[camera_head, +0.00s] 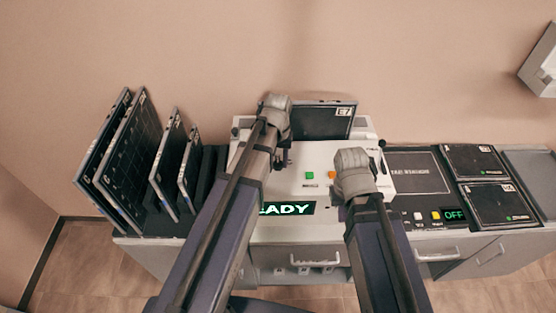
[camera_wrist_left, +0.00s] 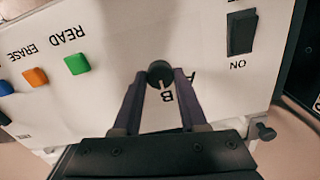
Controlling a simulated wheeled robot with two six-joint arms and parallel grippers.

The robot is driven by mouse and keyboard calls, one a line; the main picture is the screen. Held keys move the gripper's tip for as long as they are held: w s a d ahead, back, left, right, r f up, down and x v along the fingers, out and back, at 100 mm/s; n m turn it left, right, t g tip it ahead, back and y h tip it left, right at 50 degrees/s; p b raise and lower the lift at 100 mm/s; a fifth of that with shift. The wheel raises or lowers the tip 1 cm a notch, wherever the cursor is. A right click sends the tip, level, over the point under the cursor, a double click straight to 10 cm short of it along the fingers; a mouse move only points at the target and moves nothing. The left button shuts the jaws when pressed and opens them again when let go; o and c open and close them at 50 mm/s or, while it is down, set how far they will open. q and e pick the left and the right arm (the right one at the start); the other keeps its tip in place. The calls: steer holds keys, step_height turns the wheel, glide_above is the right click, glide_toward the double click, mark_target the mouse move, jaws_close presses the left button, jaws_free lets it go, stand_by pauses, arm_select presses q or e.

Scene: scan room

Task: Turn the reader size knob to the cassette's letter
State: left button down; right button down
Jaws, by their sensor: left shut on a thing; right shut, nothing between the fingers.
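The size knob (camera_wrist_left: 160,72) is a small dark round knob on the white reader panel (camera_wrist_left: 110,75). Its pale pointer line points toward the printed letter B (camera_wrist_left: 167,97) in the left wrist view; part of an A shows beside it. My left gripper (camera_head: 283,163) is shut on the knob, its two fingers (camera_wrist_left: 160,88) on either side. The knob is hidden by that gripper in the head view. A dark cassette (camera_head: 318,124) labelled E7 stands upright at the back of the reader. My right gripper (camera_head: 342,212) is shut and empty over the reader's front right.
The reader has green READ (camera_head: 331,174) and orange ERASE (camera_head: 308,175) buttons, a black switch (camera_wrist_left: 242,32) and a partly covered display (camera_head: 287,208) showing "ADY". Several dark panels (camera_head: 130,155) stand in a rack at left. Two dark cassettes (camera_head: 475,160) lie at right.

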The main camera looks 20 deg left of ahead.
mark_target(278, 163)
arm_select(q)
steer(key=shift+c, duration=2.2)
jaws_free()
steer(key=shift+r, duration=0.15)
step_height(278, 163, up, 8)
steer(key=p, duration=0.8)
steer(key=shift+f, duration=0.2)
steer(key=s+d+f+m+b, duration=0.2)
steer(key=s+d+f+b, duration=0.1)
steer(key=s+d, duration=0.2)
steer(key=s+d+f+m+y+b, duration=0.1)
steer(key=s+d+f+m+b, duration=0.2)
steer(key=s, duration=0.6)
steer(key=shift+s+d+f+b, duration=0.25)
steer(key=shift+d+b, duration=0.1)
steer(key=shift+d, duration=0.9)
